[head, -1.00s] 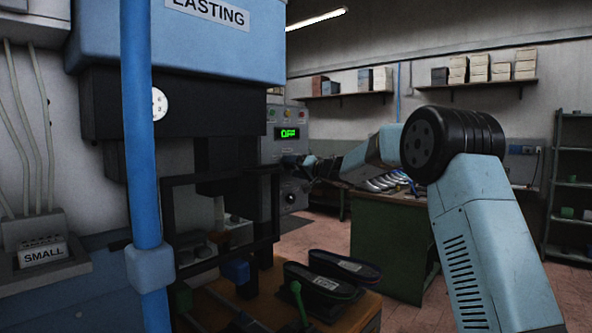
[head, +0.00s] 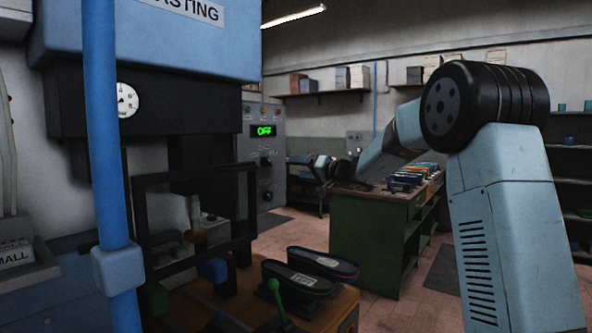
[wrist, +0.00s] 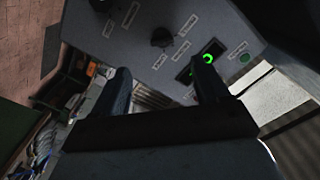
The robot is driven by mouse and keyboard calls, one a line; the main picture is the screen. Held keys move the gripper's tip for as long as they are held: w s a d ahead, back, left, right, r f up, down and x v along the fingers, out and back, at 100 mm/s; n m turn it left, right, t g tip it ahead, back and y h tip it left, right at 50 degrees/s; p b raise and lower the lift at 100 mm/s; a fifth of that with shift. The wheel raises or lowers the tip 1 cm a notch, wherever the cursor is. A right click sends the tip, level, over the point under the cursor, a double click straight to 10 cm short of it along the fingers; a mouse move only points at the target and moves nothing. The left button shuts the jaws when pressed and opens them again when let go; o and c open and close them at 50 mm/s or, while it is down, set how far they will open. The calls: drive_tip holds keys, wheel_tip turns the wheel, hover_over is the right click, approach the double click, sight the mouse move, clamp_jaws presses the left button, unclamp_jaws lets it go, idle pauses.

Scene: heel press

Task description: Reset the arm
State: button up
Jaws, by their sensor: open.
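My arm reaches in from the right of the head view, bent at a black joint. My gripper (head: 317,166) is at its far end, small and dark, to the right of a grey control panel (head: 265,157). In the wrist view my gripper (wrist: 163,84) has two dark fingers spread apart with nothing between them. The panel also shows ahead of the fingers in the wrist view (wrist: 190,20), with a black knob (wrist: 161,37) and white labels. Its green display (head: 264,130) reads OFF. I cannot tell how far the fingertips are from the panel.
A blue press (head: 150,40) with a blue upright pipe (head: 108,160) fills the left. Two dark shoe soles (head: 298,281) lie on a wooden table (head: 335,312) in front. A green workbench (head: 365,240) stands beneath my arm. Floor (head: 287,236) shows between table and bench.

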drive_tip(key=s+d+f+n+g+h, duration=0.1)
drive_tip(key=s+g+h, duration=0.15)
drive_tip(key=s, duration=1.05)
drive_tip(key=s+d+f+g+h, duration=0.1)
drive_tip(key=s+d+g+h, duration=0.15)
drive_tip(key=s, duration=0.95)
drive_tip(key=s+d+f+m+h, duration=0.1)
drive_tip(key=s+d+f+h, duration=0.2)
drive_tip(key=s+d, duration=0.2)
drive_tip(key=s+d+f+h, duration=0.3)
drive_tip(key=s+d+f, duration=0.1)
drive_tip(key=s, duration=0.8)
drive_tip(key=s+d+f+m+h, duration=0.1)
drive_tip(key=s+d+f+h, duration=0.2)
drive_tip(key=s+d, duration=0.4)
drive_tip(key=shift+s+f+m, duration=0.3)
drive_tip(key=shift+s+f, duration=0.25)
drive_tip(key=shift+s, duration=0.45)
